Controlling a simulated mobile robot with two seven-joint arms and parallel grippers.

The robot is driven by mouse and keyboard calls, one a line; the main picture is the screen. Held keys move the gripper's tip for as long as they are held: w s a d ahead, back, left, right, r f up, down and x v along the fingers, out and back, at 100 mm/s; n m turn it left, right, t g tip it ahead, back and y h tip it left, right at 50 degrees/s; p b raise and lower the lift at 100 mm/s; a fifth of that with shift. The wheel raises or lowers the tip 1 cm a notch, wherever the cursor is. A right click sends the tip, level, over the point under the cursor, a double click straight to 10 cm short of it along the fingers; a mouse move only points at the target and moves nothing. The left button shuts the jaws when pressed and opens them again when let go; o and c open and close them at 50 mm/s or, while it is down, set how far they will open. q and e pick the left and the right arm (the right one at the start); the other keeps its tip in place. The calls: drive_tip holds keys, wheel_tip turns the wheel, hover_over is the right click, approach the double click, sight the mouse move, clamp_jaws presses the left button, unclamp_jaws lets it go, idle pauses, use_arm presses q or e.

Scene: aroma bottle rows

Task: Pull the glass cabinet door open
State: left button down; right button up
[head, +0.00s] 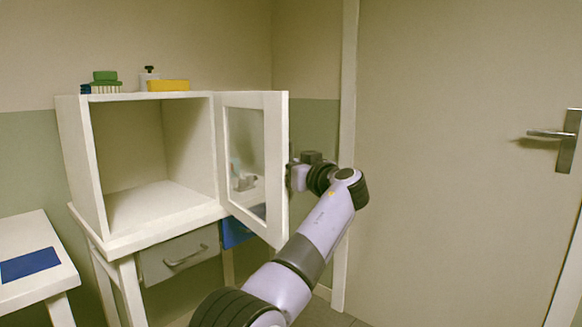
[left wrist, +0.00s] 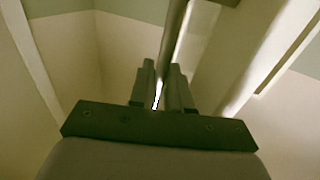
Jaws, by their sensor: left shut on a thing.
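The white cabinet (head: 80,165) stands at the left with its front open and its inside empty. Its glass door (head: 278,170) is hinged at the right side and stands swung well out. My left gripper (head: 294,176) is at the door's free edge, partly hidden behind the frame. In the left wrist view my left gripper's fingers (left wrist: 162,92) are shut on the door handle (left wrist: 178,38), a dark bar running up between them. The handle is hidden by the door in the head view. My right gripper is not in view.
On the cabinet top are green brushes (head: 105,78), a dark-capped bottle (head: 149,76) and a yellow sponge (head: 168,85). Below is a grey drawer (head: 180,257). A white side table (head: 25,290) with a blue mat (head: 29,265) stands left. A room door (head: 450,150) is at the right.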

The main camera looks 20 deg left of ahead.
use_arm(q)
drive_tip(key=c, duration=1.3)
unclamp_jaws()
drive_tip(key=shift+c, duration=0.2)
drive_tip(key=v, duration=0.7)
